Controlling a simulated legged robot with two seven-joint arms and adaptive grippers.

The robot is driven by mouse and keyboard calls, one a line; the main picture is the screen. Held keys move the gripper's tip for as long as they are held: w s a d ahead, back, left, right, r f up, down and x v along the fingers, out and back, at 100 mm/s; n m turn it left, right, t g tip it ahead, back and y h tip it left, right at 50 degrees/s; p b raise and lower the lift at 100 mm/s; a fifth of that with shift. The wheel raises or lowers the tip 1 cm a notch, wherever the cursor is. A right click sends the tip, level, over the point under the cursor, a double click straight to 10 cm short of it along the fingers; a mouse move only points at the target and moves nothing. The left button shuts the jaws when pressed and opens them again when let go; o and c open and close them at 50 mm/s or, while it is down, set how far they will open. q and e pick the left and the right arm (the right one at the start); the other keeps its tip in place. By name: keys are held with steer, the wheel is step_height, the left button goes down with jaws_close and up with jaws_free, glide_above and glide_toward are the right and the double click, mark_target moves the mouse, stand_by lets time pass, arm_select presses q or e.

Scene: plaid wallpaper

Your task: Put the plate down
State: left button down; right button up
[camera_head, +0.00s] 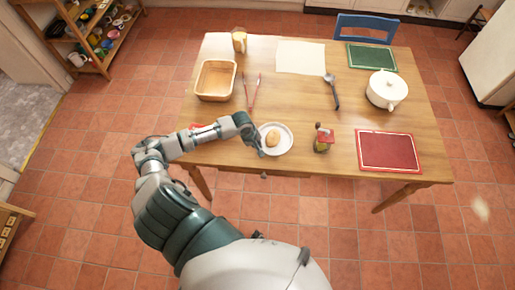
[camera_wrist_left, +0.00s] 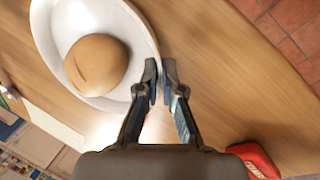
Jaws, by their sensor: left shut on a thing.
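The white plate (camera_head: 286,139) is at the near edge of the wooden table in the head view, with a round brown bread roll (camera_head: 272,137) on it. In the left wrist view the plate (camera_wrist_left: 48,45) and the roll (camera_wrist_left: 96,65) fill the upper left. My left gripper (camera_head: 259,148) is at the plate's left rim. In the wrist view its fingertips (camera_wrist_left: 160,72) are close together at the rim, shut on it. Whether the plate touches the table is hard to tell. My right gripper is in neither view.
On the wooden table (camera_head: 300,110) stand a basket (camera_head: 216,80), tongs (camera_head: 254,92), a ladle (camera_head: 332,90), a white pot (camera_head: 386,90), a red-topped bottle (camera_head: 323,140), a red board (camera_head: 388,151) and a green board (camera_head: 372,57). A red object (camera_wrist_left: 254,160) lies near the gripper.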

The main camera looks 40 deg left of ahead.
arm_select(q)
steer(key=shift+f, duration=0.4)
steer(key=shift+a+f, duration=0.2)
steer(key=shift+f, duration=1.05)
steer(key=shift+a+f, duration=0.1)
steer(key=shift+f, duration=0.1)
steer(key=c, duration=1.6)
jaws_free()
steer(key=shift+c, duration=0.2)
steer(key=shift+o, duration=0.2)
steer(key=shift+r, duration=0.1)
steer(key=p+v, duration=0.1)
steer(key=v, duration=1.1)
